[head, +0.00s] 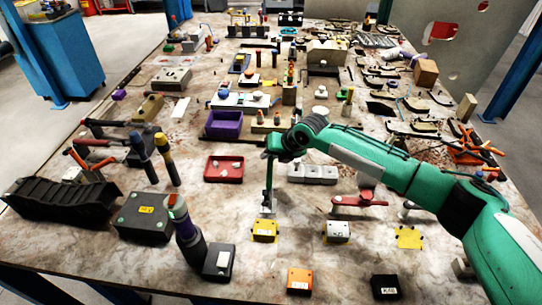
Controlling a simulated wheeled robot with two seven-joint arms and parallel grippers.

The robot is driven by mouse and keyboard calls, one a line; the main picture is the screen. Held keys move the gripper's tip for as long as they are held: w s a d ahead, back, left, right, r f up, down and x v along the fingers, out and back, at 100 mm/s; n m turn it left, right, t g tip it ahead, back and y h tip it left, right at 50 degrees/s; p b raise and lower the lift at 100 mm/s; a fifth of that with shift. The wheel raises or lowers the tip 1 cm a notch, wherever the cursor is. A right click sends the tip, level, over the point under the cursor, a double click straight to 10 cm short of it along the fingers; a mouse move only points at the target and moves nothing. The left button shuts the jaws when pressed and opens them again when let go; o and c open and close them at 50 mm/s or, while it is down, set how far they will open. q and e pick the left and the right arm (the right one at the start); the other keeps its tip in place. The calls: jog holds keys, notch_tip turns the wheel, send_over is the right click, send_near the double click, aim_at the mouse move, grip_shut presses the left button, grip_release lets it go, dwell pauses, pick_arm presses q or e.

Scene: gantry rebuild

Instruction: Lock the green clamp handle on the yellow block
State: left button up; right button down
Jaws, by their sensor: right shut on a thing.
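The yellow block (265,231) sits on the worn tabletop near the front middle, with dark fittings on it. My right arm comes in from the right, and my right gripper (268,207) points down just above the back of this block. It is shut on a small upright part there, which fits the green clamp handle; the grip hides most of it, and its angle cannot be told. My left gripper is not in view.
A second yellow block with a white top (337,232) and a flat yellow plate (409,238) stand to the right. A red-handled clamp (362,201) lies behind them. An orange block (299,281) is in front. A red tray (224,169) is behind left.

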aim_at(270, 168)
jog(key=shift+s+r+n+t, duration=0.4)
jog(key=shift+s+r+t, duration=0.55)
jog(key=shift+t, duration=0.15)
jog(key=shift+s+r+n+t+y+b, duration=0.3)
jog(key=shift+s+r+n+t+b, duration=0.3)
jog(key=shift+s+t, duration=0.55)
jog(key=shift+w+r, duration=0.1)
jog(key=shift+r, duration=0.05)
jog(key=c, duration=1.4)
grip_release()
jog(key=shift+o, duration=0.2)
jog(key=shift+d, duration=0.15)
jog(key=b+v, duration=0.2)
jog(key=v, duration=1.1)
jog(key=shift+s, duration=0.45)
jog(key=shift+d, duration=0.1)
